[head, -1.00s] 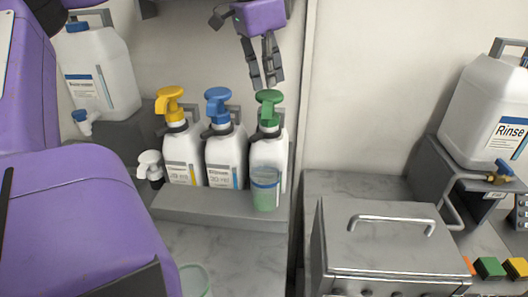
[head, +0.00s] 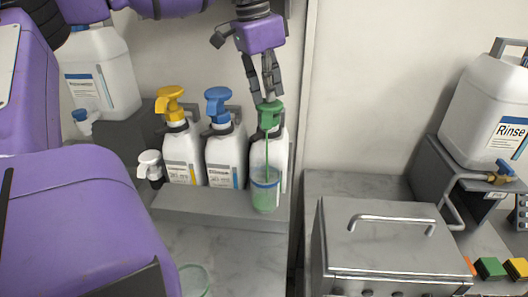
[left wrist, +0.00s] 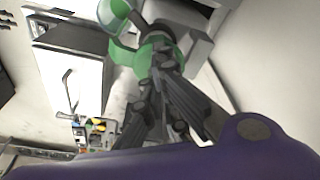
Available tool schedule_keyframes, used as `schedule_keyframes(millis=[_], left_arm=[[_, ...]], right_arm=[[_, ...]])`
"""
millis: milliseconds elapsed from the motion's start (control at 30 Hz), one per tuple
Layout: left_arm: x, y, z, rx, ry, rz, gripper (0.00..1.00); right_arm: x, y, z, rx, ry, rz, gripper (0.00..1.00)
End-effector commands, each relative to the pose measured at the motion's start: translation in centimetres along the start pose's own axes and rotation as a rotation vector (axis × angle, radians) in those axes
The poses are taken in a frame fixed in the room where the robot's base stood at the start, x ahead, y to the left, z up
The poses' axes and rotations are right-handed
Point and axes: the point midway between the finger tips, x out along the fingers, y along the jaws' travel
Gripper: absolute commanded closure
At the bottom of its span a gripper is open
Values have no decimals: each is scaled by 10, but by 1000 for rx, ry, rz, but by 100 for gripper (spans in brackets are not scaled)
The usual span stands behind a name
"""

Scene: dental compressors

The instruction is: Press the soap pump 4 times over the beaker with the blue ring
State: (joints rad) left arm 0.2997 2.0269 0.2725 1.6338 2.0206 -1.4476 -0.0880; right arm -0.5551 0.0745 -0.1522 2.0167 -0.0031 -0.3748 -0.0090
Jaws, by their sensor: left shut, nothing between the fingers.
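The green-topped soap pump (head: 269,114) sits on a white bottle at the right end of a row of bottles. My left gripper (head: 267,98) is shut and empty, pointing down with its fingertips on the green pump head. In the left wrist view the shut fingers (left wrist: 158,62) meet the green pump head (left wrist: 150,50). The clear beaker with the blue ring (head: 265,190) stands in front of that bottle, under the spout, with green liquid inside. A thin green stream runs from the pump into it. My right gripper is not in view.
White bottles with a blue pump (head: 218,104) and a yellow pump (head: 170,103) stand to the left on the same grey ledge (head: 215,203). A metal box with a handle (head: 390,240) stands right. Another green-rimmed beaker (head: 194,281) is at the lower edge.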

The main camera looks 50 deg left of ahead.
Motion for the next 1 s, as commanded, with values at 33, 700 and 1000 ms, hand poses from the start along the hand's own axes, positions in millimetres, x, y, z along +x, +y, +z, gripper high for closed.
schedule_keyframes(millis=[33, 700, 1000], left_arm=[[5, 0, 2, -1, -4, 4, 100], [-5, 1, -1, 0, -2, 4, 100], [-23, 0, -4, 0, -3, 3, 100]], right_arm=[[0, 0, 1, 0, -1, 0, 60], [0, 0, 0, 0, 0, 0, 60], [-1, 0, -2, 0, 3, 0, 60]])
